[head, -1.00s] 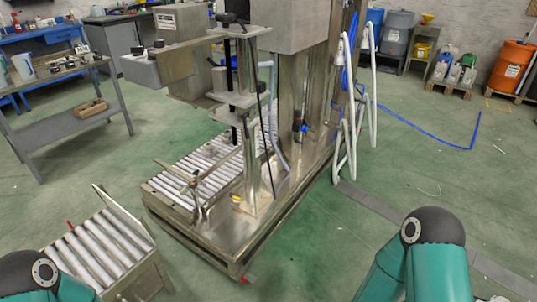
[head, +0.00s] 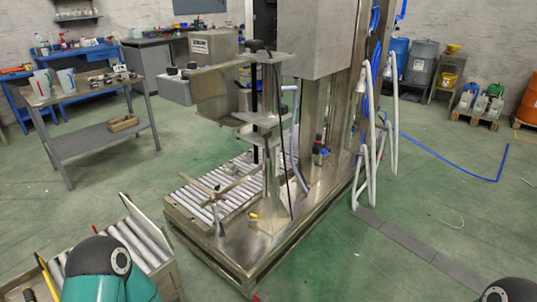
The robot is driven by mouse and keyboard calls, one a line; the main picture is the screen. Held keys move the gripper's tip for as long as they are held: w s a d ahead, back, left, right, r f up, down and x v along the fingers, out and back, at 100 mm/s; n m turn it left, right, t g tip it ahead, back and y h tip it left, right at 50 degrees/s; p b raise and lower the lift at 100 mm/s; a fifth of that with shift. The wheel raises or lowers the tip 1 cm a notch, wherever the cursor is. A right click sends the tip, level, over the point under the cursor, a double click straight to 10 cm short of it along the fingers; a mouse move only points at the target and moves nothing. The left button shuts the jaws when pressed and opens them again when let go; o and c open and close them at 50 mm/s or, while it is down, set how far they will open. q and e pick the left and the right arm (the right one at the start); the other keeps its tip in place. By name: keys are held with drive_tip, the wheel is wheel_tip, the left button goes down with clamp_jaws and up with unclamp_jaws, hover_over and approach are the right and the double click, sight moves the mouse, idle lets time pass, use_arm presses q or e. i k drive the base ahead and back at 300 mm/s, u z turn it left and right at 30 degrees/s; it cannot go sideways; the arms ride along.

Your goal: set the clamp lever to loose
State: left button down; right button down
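The steel lance machine (head: 322,50) stands in the middle of the head view. Its clamp column carries a black rod (head: 254,95) and a dark knob near its top (head: 262,46). I cannot tell which part is the clamp lever or how it is set. A small yellow part (head: 254,215) sits low at the column's foot, and a small red part (head: 258,297) shows at the base's front corner. Teal links of my arms show at the bottom left and bottom right edge. Neither gripper is in view.
A roller conveyor (head: 216,188) runs into the machine, and a second roller section (head: 133,240) stands at front left beside my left arm. White hoses (head: 396,130) hang at the machine's right. A grey worktable (head: 105,135) stands at left. Green floor is open to the right.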

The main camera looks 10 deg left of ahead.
sight(267, 148)
drive_tip(key=z, duration=0.2)
drive_tip(key=i, duration=1.85)
drive_tip(key=u, duration=0.85)
drive_tip(key=k, duration=0.9)
drive_tip(key=u, duration=0.15)
drive_tip(key=i, duration=0.95)
drive_tip(key=z, duration=0.05)
